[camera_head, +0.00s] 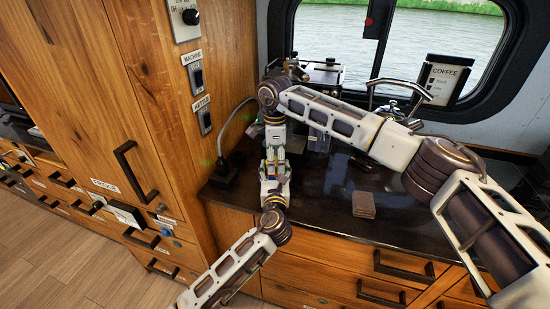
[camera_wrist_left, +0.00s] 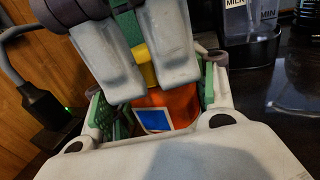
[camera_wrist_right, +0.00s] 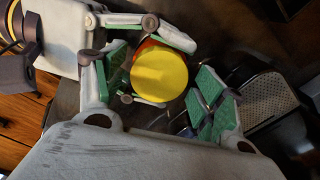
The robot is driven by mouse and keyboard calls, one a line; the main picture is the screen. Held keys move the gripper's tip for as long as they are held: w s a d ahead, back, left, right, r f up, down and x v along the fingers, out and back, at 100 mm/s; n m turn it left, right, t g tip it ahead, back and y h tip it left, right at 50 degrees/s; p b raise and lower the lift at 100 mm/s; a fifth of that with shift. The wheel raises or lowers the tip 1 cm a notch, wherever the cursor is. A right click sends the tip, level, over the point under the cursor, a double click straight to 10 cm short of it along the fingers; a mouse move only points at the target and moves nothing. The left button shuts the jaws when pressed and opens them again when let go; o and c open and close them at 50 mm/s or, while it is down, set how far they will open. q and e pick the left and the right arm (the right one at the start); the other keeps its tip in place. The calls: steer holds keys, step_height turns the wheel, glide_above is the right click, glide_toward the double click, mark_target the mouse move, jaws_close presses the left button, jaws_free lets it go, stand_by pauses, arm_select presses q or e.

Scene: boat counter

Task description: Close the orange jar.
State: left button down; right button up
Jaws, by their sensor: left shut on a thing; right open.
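The orange jar (camera_wrist_left: 178,102), with a blue and white label, is held between the green-padded fingers of my left gripper (camera_wrist_left: 160,115). Its yellow lid (camera_wrist_right: 160,75) is on top, with a little orange showing past its edge in the right wrist view; I cannot tell how tight it is. My right gripper (camera_wrist_right: 160,95) is open, pointing down over the jar, with its fingers on either side of the lid. In the head view my right gripper (camera_head: 275,135) is just above my left gripper (camera_head: 274,172), and the two hide the jar.
The wooden cabinet wall (camera_head: 170,90) is close on the left. A black socket box (camera_head: 223,176) with a cable stands beside the grippers. Clear containers (camera_head: 320,141) stand behind, and a brown stack of coasters (camera_head: 363,204) lies right. The dark counter (camera_head: 320,210) is clear in front.

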steer(key=c, duration=1.1)
steer(key=shift+m, duration=1.6)
steer(key=o, duration=1.1)
steer(key=shift+o, duration=0.2)
steer(key=shift+r, duration=2.3)
